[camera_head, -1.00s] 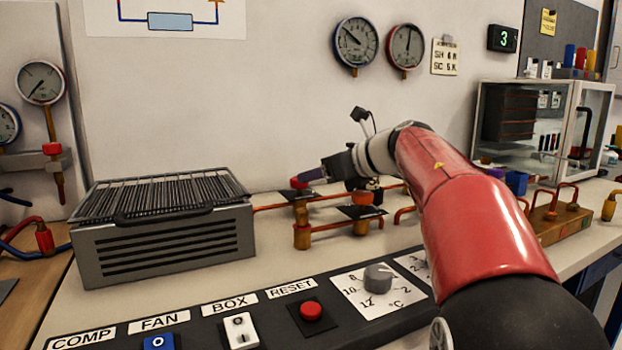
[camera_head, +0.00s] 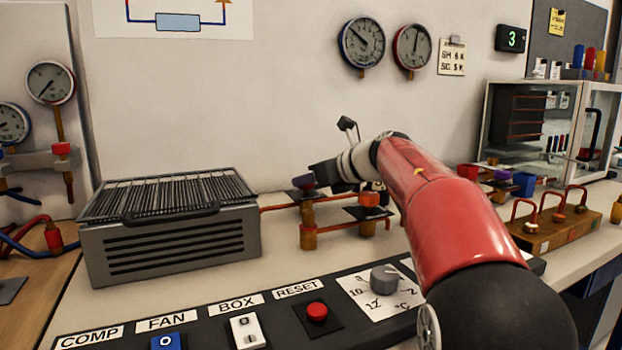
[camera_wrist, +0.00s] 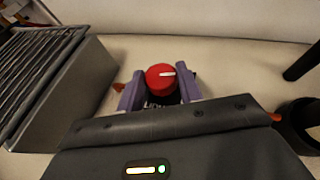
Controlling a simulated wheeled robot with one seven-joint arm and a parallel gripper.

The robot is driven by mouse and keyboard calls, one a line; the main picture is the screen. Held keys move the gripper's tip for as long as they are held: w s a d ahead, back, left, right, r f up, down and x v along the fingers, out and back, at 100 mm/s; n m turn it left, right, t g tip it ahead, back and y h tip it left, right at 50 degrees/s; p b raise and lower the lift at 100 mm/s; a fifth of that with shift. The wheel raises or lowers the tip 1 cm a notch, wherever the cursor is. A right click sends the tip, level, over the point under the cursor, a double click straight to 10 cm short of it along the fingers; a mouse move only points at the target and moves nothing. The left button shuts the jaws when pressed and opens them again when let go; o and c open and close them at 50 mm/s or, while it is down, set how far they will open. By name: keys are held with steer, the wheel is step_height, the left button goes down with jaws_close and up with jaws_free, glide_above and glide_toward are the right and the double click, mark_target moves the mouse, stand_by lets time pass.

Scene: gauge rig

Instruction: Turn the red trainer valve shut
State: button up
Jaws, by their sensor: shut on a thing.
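The red trainer valve is a round red knob with a white mark, seen in the wrist view (camera_wrist: 160,77) between the two purple fingers of my gripper (camera_wrist: 160,88). The fingers sit on either side of the knob and are shut on it. The white mark points right, toward the right finger. In the head view my gripper (camera_head: 304,182) is at the left post of the copper pipe rig, and its fingers mostly hide the red knob. An orange valve (camera_head: 369,199) stands on the rig just right of it.
A grey finned unit (camera_head: 170,235) stands close left of the rig. A control panel (camera_head: 220,325) with switches and a dial runs along the front. Two gauges (camera_head: 362,43) hang on the back wall.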

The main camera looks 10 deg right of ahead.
steer(key=shift+s+a+r+m+t+h+p, duration=0.1)
steer(key=shift+r+m+t+h+p, duration=0.1)
steer(key=shift+m+h+p, duration=0.25)
steer(key=shift+a+r+m+t+h+p, duration=0.1)
steer(key=shift+m+t+h+p, duration=0.15)
steer(key=shift+m+h, duration=0.25)
steer(key=shift+m+h+p, duration=0.25)
steer(key=shift+h+p, duration=0.1)
steer(key=shift+p, duration=0.1)
steer(key=shift+f+m+t+h, duration=0.25)
steer(key=shift+m+t+h, duration=0.1)
steer(key=shift+m+h, duration=0.05)
steer(key=o, duration=1)
steer(key=v, duration=0.7)
steer(key=shift+s+d, duration=0.2)
steer(key=shift+s, duration=0.15)
